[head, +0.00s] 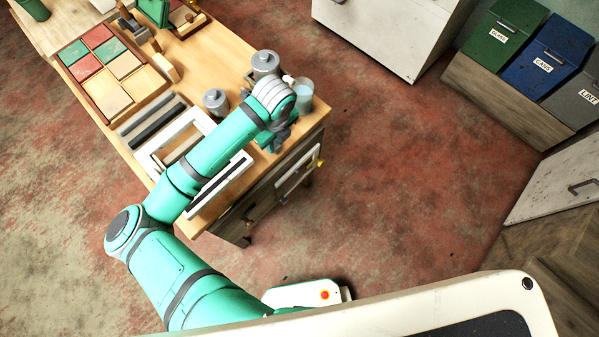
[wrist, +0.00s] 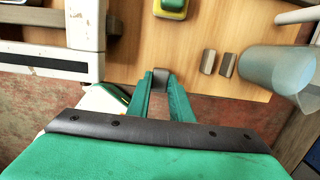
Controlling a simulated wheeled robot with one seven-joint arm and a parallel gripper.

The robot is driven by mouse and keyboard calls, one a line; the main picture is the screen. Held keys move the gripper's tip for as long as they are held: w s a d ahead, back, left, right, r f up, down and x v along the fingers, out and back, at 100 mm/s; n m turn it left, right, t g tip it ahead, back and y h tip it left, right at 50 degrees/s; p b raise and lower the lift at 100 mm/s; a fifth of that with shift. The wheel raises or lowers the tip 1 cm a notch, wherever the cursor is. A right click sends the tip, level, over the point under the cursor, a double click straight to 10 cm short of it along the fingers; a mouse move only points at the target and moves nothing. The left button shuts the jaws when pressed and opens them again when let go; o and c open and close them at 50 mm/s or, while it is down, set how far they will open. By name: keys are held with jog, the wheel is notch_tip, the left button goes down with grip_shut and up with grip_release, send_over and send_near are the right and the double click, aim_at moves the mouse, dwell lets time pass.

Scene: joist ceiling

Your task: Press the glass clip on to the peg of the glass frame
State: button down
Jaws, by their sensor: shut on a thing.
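In the wrist view my gripper (wrist: 162,82) has its two green fingers closed on a small dark grey piece, which I take to be the clip (wrist: 161,76). It is over the wooden worktop near the bench edge. In the head view my gripper (head: 276,140) is mostly hidden by my arm, and the clip cannot be made out. A white frame (head: 155,160) lies on the bench, partly covered by my arm; its end with a dark strip is left of my gripper in the wrist view (wrist: 55,50). I cannot tell which part is the glass frame's peg.
A green and yellow object (wrist: 172,8) is beyond the fingertips. Two small grey-brown blocks (wrist: 226,65) and a translucent cup (wrist: 275,70) stand to the right. Grey canisters (head: 215,101) and a tile tray (head: 80,75) are on the bench. A bin labelled GLASS (head: 503,32) is across the floor.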

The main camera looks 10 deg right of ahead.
jog(key=shift+r, duration=0.55)
jog(key=shift+r, duration=2.55)
